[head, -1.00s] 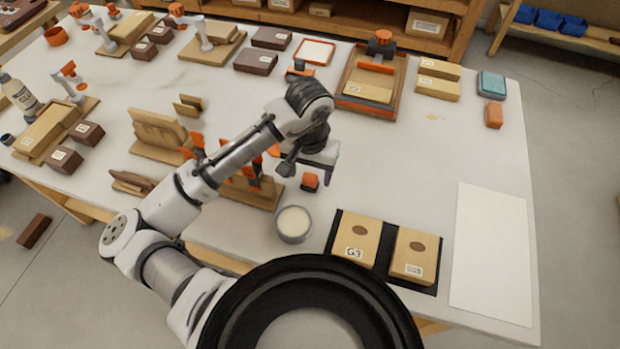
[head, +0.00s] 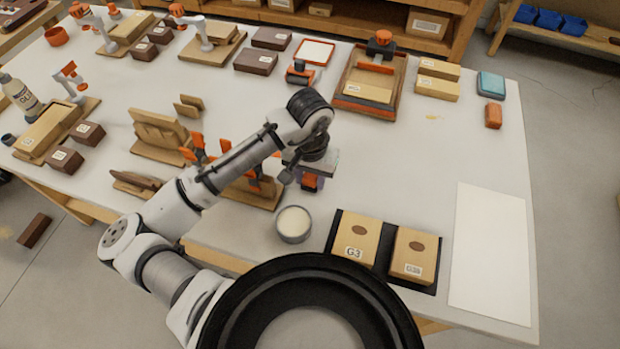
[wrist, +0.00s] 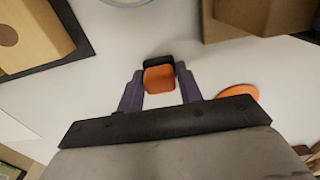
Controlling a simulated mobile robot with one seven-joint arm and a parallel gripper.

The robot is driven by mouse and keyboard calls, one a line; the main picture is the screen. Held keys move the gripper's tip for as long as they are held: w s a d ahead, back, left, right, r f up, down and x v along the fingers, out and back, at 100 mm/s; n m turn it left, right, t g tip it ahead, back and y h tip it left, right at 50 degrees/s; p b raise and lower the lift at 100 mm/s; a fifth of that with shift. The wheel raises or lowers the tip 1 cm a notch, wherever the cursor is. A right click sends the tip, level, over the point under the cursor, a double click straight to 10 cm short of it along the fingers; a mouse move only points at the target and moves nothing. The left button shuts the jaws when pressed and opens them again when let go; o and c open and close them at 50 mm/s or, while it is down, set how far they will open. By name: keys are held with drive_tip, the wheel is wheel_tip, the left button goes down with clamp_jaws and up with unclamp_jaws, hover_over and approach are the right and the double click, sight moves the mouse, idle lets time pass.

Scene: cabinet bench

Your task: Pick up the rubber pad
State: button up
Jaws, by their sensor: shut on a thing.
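The rubber pad appears as a small orange block with a dark end (wrist: 159,79). In the wrist view it sits between the two purple fingers of my gripper (wrist: 160,88), which are shut on it. In the head view the pad (head: 309,182) shows as a bit of orange under my wrist, partly hidden by my gripper (head: 308,180). I cannot tell whether it still touches the table.
A round cup with pale contents (head: 293,223) stands close in front of my gripper. A black mat (head: 335,232) with two wooden blocks lies to its right. A wooden fixture with orange clamps (head: 262,190) is close on the left.

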sight(310, 176)
drive_tip(key=shift+r, duration=0.1)
wheel_tip(310, 176, up, 20)
idle(0.4)
